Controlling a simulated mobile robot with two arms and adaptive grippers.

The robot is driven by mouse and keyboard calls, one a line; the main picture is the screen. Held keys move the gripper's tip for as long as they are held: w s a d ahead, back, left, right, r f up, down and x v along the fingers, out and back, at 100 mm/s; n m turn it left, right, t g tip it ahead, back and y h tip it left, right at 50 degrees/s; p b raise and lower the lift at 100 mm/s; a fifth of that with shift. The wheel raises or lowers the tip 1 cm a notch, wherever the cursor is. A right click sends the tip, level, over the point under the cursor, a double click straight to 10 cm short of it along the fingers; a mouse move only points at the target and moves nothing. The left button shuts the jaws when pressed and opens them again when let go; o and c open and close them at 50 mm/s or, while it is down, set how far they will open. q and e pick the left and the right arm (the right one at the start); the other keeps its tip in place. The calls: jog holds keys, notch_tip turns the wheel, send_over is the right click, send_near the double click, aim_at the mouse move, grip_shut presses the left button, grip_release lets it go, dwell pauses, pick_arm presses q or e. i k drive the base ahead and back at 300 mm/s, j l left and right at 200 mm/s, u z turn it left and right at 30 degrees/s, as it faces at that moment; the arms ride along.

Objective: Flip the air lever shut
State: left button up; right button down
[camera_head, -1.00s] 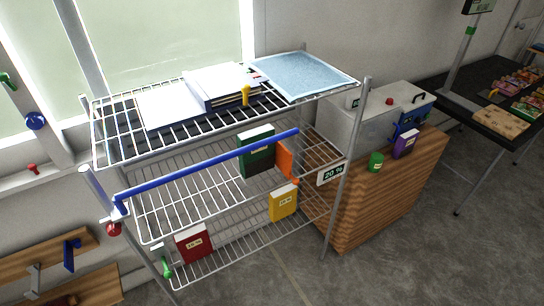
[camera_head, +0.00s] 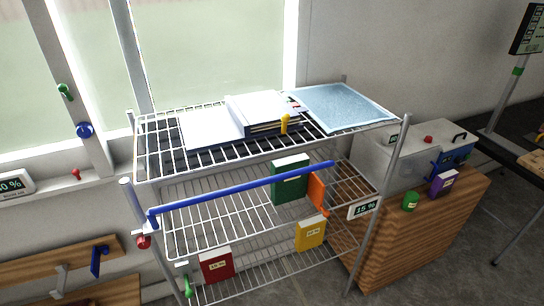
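No lever in view is labelled as the air lever, so I cannot tell which it is. Several handles show. A long blue bar (camera_head: 245,192) runs slantwise along the front of the wire rack. A small green handle (camera_head: 187,287) and a red knob (camera_head: 144,242) are at the rack's left post. An orange piece (camera_head: 317,190) is beside the 15 % display (camera_head: 364,209). A yellow piece (camera_head: 285,124) stands on the top shelf. A green knob (camera_head: 64,92) and a blue knob (camera_head: 84,130) are on the window frame. Neither gripper is in view.
The wire rack (camera_head: 163,174) holds papers, a blue sheet (camera_head: 340,106) and several book-like boxes. A wooden cabinet (camera_head: 445,222) with a grey machine (camera_head: 400,160) stands right. Wall boards (camera_head: 85,248) are at lower left. Grey floor shows at lower right.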

aim_at(189, 294)
jog(key=j+u, duration=0.2)
jog(key=u, duration=0.55)
jog(key=k, duration=0.1)
